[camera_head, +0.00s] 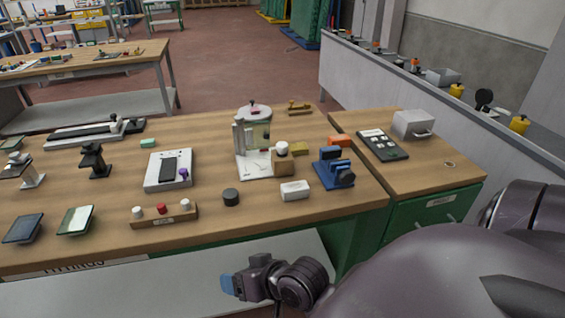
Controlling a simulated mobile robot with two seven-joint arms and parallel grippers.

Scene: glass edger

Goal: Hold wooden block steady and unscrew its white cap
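A small wooden block (284,168) stands upright on the right half of the workbench, with a white cap (281,149) on top. It is beside the base of a white-and-grey upright device and left of a blue fixture. My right gripper (228,285) is in front of the bench edge, low and to the left of my arm, apart from the block and with nothing visible in it. Its blue fingertips overlap from this angle, so the gap between them cannot be seen. My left gripper is out of view.
The upright device (253,140) stands close behind the block. A blue fixture (334,170), a white box (295,190) and a black round knob (231,197) are around it. A wooden strip with several knobs (164,217) lies front left. Bare wood is along the front right edge.

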